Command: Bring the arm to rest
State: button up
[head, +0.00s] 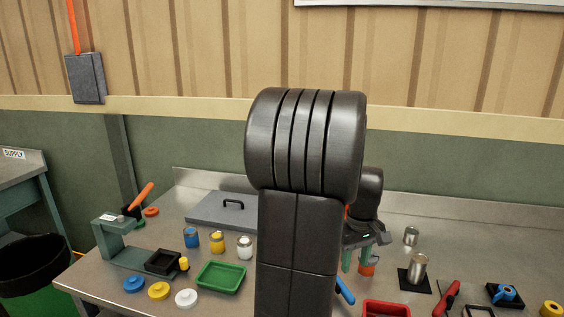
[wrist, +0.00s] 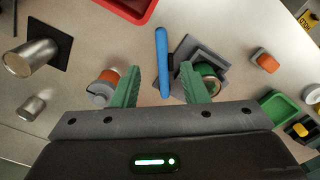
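My arm fills the middle of the head view and hides part of the workbench (head: 215,296). My gripper (head: 360,262) is to the right of its large dark joint, pointing down over the bench. In the wrist view my gripper (wrist: 161,70) has its two green fingers well apart with nothing held between them. A blue bar (wrist: 162,62) lies beyond the gap between the fingertips. An orange-topped piece (wrist: 107,77) shows beside the left finger, and a green round piece on a grey base (wrist: 208,72) shows by the right finger.
A red tray (head: 387,309), metal cylinders (head: 419,268) and a red-handled tool (head: 447,297) are at the right. A green tray (head: 221,277), small jars (head: 217,242) and a teal fixture (head: 112,240) are at the left. A wall stands behind the bench.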

aim_at(346, 295)
notch_tip(346, 295, down, 10)
jog(key=shift+f+p, duration=0.2)
jog(key=shift+p, duration=0.1)
jog(key=shift+a, duration=0.1)
jog(key=shift+r, duration=0.1)
notch_tip(346, 295, up, 14)
jog(key=f, duration=0.1)
notch_tip(346, 295, down, 13)
jog(key=shift+r, duration=0.2)
jog(key=shift+f, duration=0.35)
jog(key=shift+s+a+m, duration=0.15)
jog(key=shift+a+m, duration=0.3)
jog(key=shift+m, duration=0.05)
